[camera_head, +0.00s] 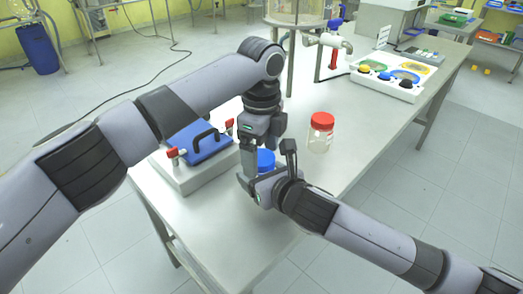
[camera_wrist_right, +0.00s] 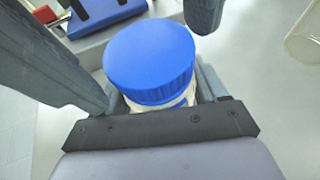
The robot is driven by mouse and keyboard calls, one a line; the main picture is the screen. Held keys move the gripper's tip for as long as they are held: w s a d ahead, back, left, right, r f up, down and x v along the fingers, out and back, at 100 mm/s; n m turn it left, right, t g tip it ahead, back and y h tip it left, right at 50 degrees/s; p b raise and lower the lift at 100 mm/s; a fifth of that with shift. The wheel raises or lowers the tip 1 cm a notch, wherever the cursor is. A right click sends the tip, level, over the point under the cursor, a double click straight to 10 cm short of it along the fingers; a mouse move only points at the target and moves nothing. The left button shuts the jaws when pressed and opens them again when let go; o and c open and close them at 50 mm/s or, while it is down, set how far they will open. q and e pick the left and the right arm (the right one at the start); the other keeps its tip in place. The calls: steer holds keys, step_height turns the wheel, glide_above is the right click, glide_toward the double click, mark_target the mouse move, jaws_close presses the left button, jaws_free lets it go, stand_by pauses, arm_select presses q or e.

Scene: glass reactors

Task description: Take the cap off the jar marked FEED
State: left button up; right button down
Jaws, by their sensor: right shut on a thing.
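A jar with a blue cap (camera_head: 266,160) stands at the table's near part, its body mostly hidden. In the right wrist view the ribbed blue cap (camera_wrist_right: 150,58) fills the middle, with pale jar glass below it. My right gripper (camera_head: 268,177) is shut on this jar below the cap. My left gripper (camera_head: 262,148) reaches down from above; its dark fingers stand apart on either side of the cap and look open. A clear jar with a red cap (camera_head: 321,121) stands to the right. I cannot read FEED on either jar.
A grey-white device with a blue lid and black handle (camera_head: 205,141) sits left of the jars. A white tray with coloured discs (camera_head: 388,77) and a tap-like fitting (camera_head: 328,41) are farther back. The table (camera_head: 345,165) is clear right of the red-capped jar.

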arm_select(q)
step_height(320, 180, up, 4)
steer(key=shift+r, duration=0.2)
steer(key=shift+c, duration=0.5)
step_height(320, 180, up, 3)
steer(key=shift+f+m, duration=0.15)
steer(key=shift+m, duration=1.05)
steer(key=shift+r+m, duration=0.25)
steer(key=shift+m, duration=0.25)
step_height(320, 180, down, 8)
steer(key=shift+r, duration=0.15)
steer(key=c, duration=1.1)
steer(key=shift+n, duration=1.7)
